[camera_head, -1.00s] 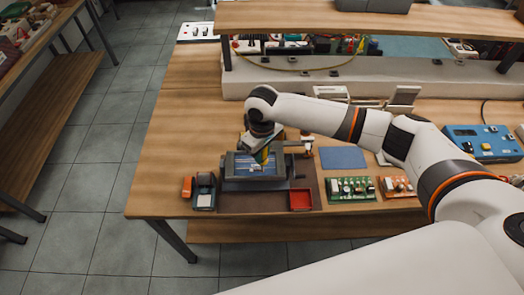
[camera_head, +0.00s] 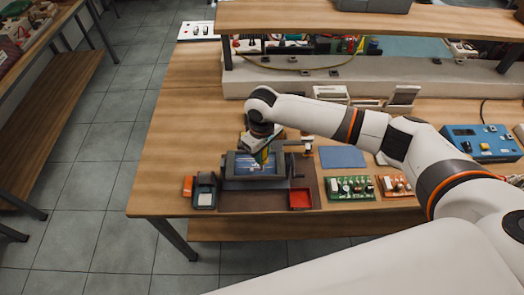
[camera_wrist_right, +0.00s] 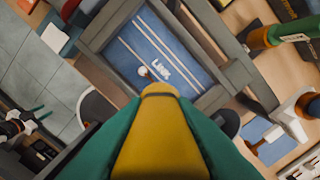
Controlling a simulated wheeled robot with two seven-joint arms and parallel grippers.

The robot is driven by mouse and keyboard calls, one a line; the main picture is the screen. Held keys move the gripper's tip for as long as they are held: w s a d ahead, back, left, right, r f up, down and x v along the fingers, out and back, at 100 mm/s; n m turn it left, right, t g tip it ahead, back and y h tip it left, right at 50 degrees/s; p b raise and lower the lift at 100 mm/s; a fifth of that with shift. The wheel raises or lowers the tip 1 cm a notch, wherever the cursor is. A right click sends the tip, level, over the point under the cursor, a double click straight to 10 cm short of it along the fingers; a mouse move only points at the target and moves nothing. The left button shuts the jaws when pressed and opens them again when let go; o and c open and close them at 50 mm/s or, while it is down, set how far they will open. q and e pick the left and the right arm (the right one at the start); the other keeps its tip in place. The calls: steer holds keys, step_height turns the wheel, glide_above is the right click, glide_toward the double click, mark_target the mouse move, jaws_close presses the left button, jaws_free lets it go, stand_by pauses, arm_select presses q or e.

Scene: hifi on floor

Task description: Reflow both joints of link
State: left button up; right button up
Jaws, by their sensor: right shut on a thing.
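A blue board (camera_wrist_right: 140,42) marked LINK, with pale lines, sits in a grey holder frame (camera_wrist_right: 103,38) on the bench; the holder also shows in the head view (camera_head: 228,172). My right gripper (camera_head: 261,146) is shut on a yellow-and-green soldering iron (camera_wrist_right: 160,145), pointing down over the board. In the wrist view the iron's near end covers the lower part of the board. A small pale round spot shows beside the LINK lettering. I cannot tell whether the tip touches it. My left gripper is in neither view.
A red tray (camera_head: 300,199) lies right of the holder, with a green circuit board (camera_head: 350,188) and an orange one (camera_head: 397,186) beyond. A dark orange-backed device (camera_head: 204,190) stands left. A blue mat (camera_head: 342,157) lies behind. A raised shelf (camera_head: 380,18) spans the back.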

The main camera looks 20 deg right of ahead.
steer(key=shift+f, duration=0.35)
stand_by(0.4)
steer(key=shift+f+p, duration=0.1)
steer(key=shift+p, duration=0.25)
stand_by(0.9)
steer(key=shift+s+f, duration=0.1)
steer(key=shift+s, duration=0.05)
stand_by(2.4)
step_height(320, 180, up, 2)
steer(key=p, duration=0.2)
steer(key=shift+r+p, duration=0.25)
steer(key=shift+p, duration=0.1)
steer(key=shift+r+p, duration=0.75)
steer(key=shift+r, duration=0.45)
steer(key=shift+w+f, duration=0.1)
steer(key=shift+w, duration=0.1)
